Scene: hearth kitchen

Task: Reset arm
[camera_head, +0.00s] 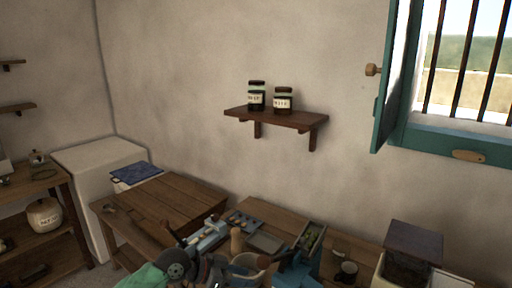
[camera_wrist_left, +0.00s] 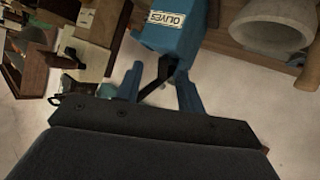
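My left gripper (camera_wrist_left: 160,90) shows in the left wrist view with its two blue fingers apart. A thin dark bar lies between the fingers and reaches toward a blue container labelled OLIVES (camera_wrist_left: 172,32). I cannot tell whether the bar touches a finger or the container. I see nothing clamped between the fingertips. In the head view the arm parts are crowded among tools at the bottom middle, so the fingers are hard to make out there. I cannot make out my right gripper in either view.
A wooden table (camera_head: 160,205) stands left of a cluttered worktop with a mortar (camera_wrist_left: 270,25). Two jars (camera_head: 257,95) stand on a wall shelf (camera_head: 275,118). An open teal shutter (camera_head: 385,95) juts out at the right. A dark-lidded box (camera_head: 413,240) stands at the lower right.

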